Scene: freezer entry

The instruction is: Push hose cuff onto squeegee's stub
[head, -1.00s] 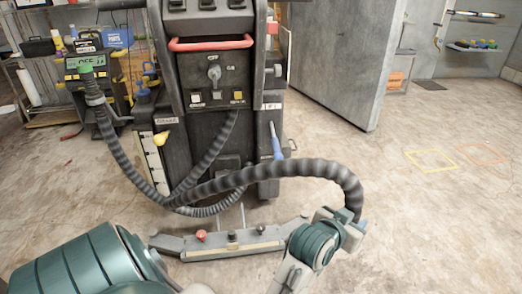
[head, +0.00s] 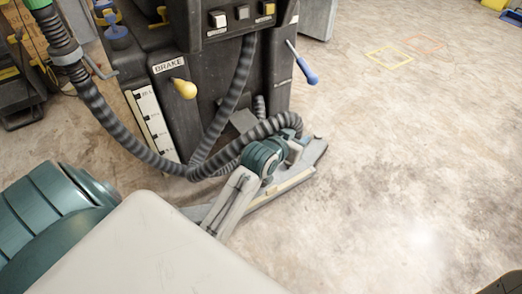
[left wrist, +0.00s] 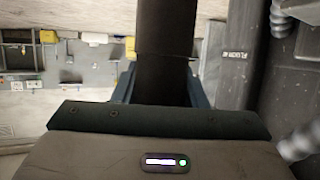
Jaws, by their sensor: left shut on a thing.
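My left gripper (head: 293,140) is low at the front of the machine, over the right part of the squeegee. It is shut on the dark cuff at the end of the ribbed grey hose (head: 225,158). In the left wrist view the cuff (left wrist: 166,55) stands as a dark tube between the blue fingers. The squeegee (head: 281,187) is a long grey bar on the floor, partly covered by my left arm. Its stub is hidden behind my arm and gripper, so I cannot tell whether the cuff touches it. My right gripper is not in view.
The dark machine (head: 222,80) stands just behind the squeegee. A yellow brake knob (head: 184,88) and a blue-handled lever (head: 308,75) stick out from it. A second hose (head: 235,85) hangs at its front. The floor (head: 420,170) to the right is clear.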

